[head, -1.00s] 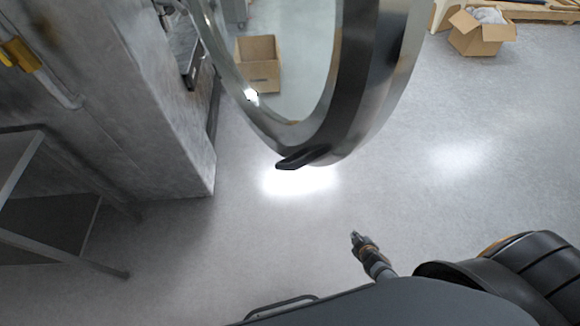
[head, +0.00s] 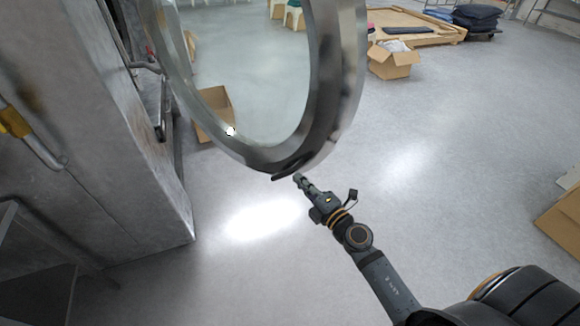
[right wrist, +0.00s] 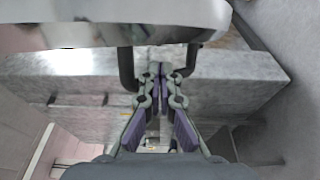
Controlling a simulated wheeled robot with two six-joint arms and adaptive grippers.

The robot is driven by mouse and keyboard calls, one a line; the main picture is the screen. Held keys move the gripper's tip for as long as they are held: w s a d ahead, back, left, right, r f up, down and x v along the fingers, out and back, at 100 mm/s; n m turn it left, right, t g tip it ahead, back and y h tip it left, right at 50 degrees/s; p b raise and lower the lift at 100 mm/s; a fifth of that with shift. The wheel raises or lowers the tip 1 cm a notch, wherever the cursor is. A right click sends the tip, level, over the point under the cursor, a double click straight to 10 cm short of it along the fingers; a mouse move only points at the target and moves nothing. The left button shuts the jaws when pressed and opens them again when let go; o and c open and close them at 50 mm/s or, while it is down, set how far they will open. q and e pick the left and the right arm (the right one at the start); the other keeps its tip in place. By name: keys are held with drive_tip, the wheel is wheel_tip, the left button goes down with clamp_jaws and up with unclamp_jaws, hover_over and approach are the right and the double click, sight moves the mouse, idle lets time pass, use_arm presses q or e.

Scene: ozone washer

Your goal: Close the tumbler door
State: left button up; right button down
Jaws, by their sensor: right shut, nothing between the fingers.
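The tumbler door (head: 341,85) is a round glass door with a thick metal rim. It stands open, swung out from the grey machine (head: 110,120) at left. A dark handle (head: 290,168) sits on the lower edge of its rim. My right gripper (head: 299,179) is shut and empty, with its tips at the handle's right end. In the right wrist view, the fingertips (right wrist: 160,72) are just below the door rim (right wrist: 110,18), with dark handle parts (right wrist: 127,70) on both sides. I cannot tell whether they touch. My left gripper is not in view.
An open cardboard box (head: 213,112) shows beyond the door, and another (head: 393,62) stands at the back near a wooden pallet (head: 425,30). A further box (head: 562,222) is at the right edge. The floor between is clear.

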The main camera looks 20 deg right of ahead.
drive_tip(key=shift+p+x, duration=0.3)
drive_tip(key=shift+x, duration=2.45)
drive_tip(key=shift+d, duration=0.1)
